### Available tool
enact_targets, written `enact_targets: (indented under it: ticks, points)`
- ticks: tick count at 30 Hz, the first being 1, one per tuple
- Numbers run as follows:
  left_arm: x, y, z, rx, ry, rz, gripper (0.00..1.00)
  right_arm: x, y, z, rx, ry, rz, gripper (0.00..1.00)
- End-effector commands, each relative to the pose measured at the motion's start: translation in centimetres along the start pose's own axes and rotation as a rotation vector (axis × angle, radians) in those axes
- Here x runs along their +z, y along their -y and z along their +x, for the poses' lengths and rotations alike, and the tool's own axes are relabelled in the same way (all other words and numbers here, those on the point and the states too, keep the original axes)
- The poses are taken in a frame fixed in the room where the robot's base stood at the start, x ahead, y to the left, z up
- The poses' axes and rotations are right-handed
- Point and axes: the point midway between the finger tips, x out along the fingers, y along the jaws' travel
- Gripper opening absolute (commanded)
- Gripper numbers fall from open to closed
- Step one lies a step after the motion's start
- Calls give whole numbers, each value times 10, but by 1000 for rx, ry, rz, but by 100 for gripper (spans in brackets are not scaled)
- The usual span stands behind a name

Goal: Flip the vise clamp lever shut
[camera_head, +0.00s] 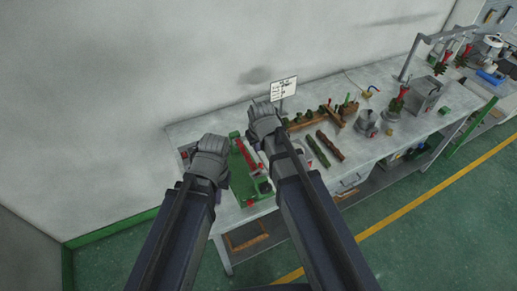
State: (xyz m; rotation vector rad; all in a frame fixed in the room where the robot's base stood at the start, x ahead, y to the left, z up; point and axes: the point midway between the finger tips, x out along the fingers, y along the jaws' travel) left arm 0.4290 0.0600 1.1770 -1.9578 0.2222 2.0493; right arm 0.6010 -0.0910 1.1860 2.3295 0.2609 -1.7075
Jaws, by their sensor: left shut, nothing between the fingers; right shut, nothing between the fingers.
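A green vise clamp (241,183) lies on the left end of the workbench. A red bar (245,157), which looks like its lever, runs along it; whether it is up or down I cannot tell. My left gripper (210,155) is shut and empty, just left of the vise. My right gripper (263,118) is shut and empty, above the vise's far right side. It and its arm hide part of the vise. Whether either gripper touches the vise is unclear.
The grey workbench (355,149) stands against a pale wall. A small sign (283,88), a brown rack (325,117), a dark green bar (317,150), a brown bar (331,146) and a metal pot (368,121) stand or lie right of the vise.

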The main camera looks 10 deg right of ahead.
Motion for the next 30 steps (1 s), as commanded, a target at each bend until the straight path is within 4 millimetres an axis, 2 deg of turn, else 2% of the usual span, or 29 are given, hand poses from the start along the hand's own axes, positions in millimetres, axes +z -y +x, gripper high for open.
enact_targets:
  ticks: [1, 18, 24, 30]
  points:
    - [-1, -1, 12, 0, 0, 2, 0, 1, 0, 13, 0, 0, 0, 0]
    - [-6, -8, 93, -1, -3, 0, 0, 5, -2, 97, 0, 0, 2, 0]
    - [-8, -10, 111, -2, -3, 5, 0, 11, -5, 115, 0, -1, 1, 0]
    - [-8, -10, 113, -2, -3, 7, 0, 11, -7, 117, 0, -1, 0, 0]
